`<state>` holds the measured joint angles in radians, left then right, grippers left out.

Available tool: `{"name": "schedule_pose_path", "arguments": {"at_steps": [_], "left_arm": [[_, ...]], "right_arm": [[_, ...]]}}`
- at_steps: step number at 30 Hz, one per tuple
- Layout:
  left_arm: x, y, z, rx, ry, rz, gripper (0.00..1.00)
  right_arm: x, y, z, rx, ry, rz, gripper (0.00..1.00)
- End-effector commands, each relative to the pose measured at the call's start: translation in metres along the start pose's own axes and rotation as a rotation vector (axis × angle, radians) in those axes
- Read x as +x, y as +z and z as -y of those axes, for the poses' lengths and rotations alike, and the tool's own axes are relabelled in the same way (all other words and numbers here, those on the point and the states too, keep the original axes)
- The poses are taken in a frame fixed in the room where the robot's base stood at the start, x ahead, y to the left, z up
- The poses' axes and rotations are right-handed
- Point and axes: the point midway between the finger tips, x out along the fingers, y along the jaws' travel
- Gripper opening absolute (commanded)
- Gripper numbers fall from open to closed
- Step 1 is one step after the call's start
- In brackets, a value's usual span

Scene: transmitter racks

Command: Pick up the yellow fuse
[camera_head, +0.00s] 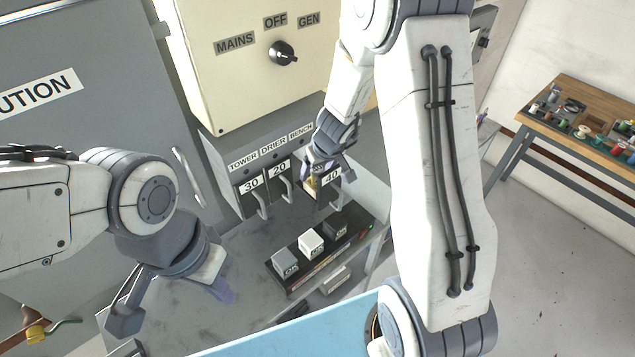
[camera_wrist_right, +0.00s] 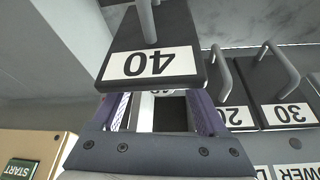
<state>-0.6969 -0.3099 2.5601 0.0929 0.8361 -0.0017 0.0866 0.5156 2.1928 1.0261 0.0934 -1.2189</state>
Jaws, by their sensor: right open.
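A small yellow patch (camera_head: 311,186), which looks like the yellow fuse, shows beside my right gripper (camera_head: 318,174) at the BENCH position of the fuse panel. The fingers partly cover it, and I cannot make it out in the right wrist view. My right gripper (camera_wrist_right: 163,112) is open, its purple fingers apart around a pale slot area. The dark fuse carrier marked 40 (camera_wrist_right: 150,62) is close in front of it; it also shows in the head view (camera_head: 331,178). My left gripper (camera_head: 222,287) hangs low over the grey bench; its finger gap is unclear.
Carriers marked 30 (camera_head: 251,185) and 20 (camera_head: 279,169), with metal handles, stand left of the 40. A black strip with several blocks (camera_head: 311,242) lies on the bench below. A cream MAINS/OFF/GEN switch box (camera_head: 245,75) is above. A blue surface (camera_head: 290,335) is at the front.

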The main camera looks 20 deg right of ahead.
Motion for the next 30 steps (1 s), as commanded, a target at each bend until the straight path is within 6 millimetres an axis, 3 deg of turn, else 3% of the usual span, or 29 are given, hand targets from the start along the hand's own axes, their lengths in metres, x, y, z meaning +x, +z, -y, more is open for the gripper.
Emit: {"name": "schedule_pose_path", "arguments": {"at_steps": [7, 8, 13, 14, 23, 30], "left_arm": [[0.001, 0.0, 0.0, 0.0, 0.0, 0.0, 0.0], [0.001, 0.0, 0.0, 0.0, 0.0, 0.0, 0.0], [0.001, 0.0, 0.0, 0.0, 0.0, 0.0, 0.0], [0.001, 0.0, 0.0, 0.0, 0.0, 0.0, 0.0], [-0.003, 0.0, 0.0, 0.0, 0.0, 0.0, 0.0], [-0.034, -0.002, -0.003, 0.004, 0.0, 0.0, 0.0]], "right_arm": [[0.002, -0.001, 0.0, -0.002, 0.0, -0.001, 0.77], [0.002, -0.001, 0.0, -0.001, 0.0, -0.001, 0.69], [0.002, 0.0, 0.0, -0.001, 0.0, 0.0, 0.04], [0.002, 0.0, 0.0, -0.001, 0.0, 0.0, 0.0], [-0.002, -0.002, 0.0, 0.0, 0.0, -0.001, 0.0], [-0.035, -0.016, 0.0, -0.002, 0.0, -0.002, 0.0]]}}
